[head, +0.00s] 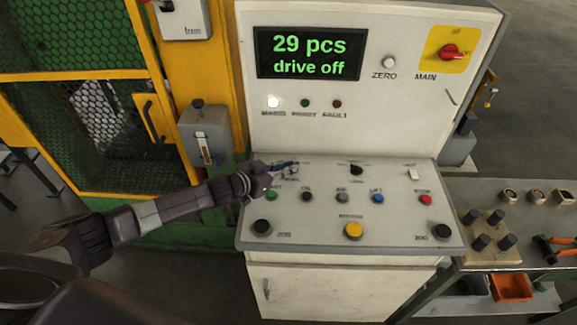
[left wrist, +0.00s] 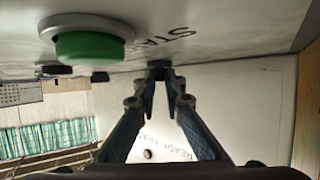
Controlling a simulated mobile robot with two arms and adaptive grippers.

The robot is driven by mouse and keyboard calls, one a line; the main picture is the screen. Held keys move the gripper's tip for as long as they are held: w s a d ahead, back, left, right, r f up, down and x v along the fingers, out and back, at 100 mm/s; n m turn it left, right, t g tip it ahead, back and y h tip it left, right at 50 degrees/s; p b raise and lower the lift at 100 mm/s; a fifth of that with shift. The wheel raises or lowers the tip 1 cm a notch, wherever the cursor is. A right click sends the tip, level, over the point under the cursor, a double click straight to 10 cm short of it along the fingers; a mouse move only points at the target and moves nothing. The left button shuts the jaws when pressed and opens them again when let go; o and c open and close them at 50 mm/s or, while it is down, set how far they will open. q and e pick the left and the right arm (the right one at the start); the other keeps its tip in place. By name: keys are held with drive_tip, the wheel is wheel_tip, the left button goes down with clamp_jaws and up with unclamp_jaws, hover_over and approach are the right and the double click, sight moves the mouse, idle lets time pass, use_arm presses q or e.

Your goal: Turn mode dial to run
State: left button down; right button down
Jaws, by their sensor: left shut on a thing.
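My left gripper (head: 287,167) reaches in from the left over the upper left of the sloping control panel (head: 310,225). In the left wrist view its fingers (left wrist: 160,78) are closed around a small dark knob (left wrist: 158,70), which appears to be the mode dial. The fingers cover most of it in the head view, so its pointer position and label cannot be read. A second black dial (head: 356,170) stands clear to the right on the panel. My right gripper is not in view.
A green button (left wrist: 92,44) sits close to the left gripper. The panel also has blue (head: 377,198), red (head: 426,199) and yellow (head: 352,231) buttons. The display (head: 308,53) reads "29 pcs drive off". A workbench (head: 520,190) with parts stands at right.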

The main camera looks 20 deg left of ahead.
use_arm(q)
drive_tip(key=shift+a+m+h, duration=0.1)
drive_tip(key=shift+m+h, duration=0.2)
idle(0.4)
drive_tip(key=c, duration=2)
unclamp_jaws()
drive_tip(key=v, duration=1)
drive_tip(key=shift+s+a+r, duration=0.1)
drive_tip(key=shift+s+a, duration=0.05)
drive_tip(key=shift+v, duration=0.75)
drive_tip(key=shift+r, duration=0.1)
